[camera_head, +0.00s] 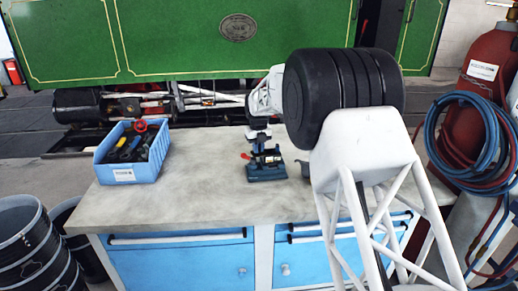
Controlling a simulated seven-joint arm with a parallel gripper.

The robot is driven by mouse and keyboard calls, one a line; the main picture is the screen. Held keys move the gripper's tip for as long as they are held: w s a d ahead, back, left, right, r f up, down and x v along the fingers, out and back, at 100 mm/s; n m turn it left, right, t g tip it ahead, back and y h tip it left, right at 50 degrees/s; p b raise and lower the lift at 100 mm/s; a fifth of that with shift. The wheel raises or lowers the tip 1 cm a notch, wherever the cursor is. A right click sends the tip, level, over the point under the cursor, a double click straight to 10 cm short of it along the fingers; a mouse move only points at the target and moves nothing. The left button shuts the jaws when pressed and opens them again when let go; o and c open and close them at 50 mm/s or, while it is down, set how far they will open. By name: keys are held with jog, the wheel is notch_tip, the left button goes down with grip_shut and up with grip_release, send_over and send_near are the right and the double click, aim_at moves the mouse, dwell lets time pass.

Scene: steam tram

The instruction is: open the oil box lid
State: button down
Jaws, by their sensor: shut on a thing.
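The small dark blue oil box (266,172) stands on the bench top, near the middle. It has a dark blue base, and small red parts show at its sides. My gripper (259,146) points down at the top of it and is shut on a part there, which I take to be the lid. The fingertips and the lid are very small in this view. I cannot tell how far the lid is raised or tilted.
The grey bench (190,205) has blue drawers. A blue bin (122,173) of tools stands at left. Dark drums (30,250) stand at front left. A red gas cylinder (480,95) and coiled hoses (440,150) are at right. The green tram (170,40) is behind.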

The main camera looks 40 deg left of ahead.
jog(key=c, duration=1.2)
grip_release()
jog(key=shift+o, duration=0.2)
jog(key=shift+r, duration=0.1)
jog(key=shift+r, duration=3.85)
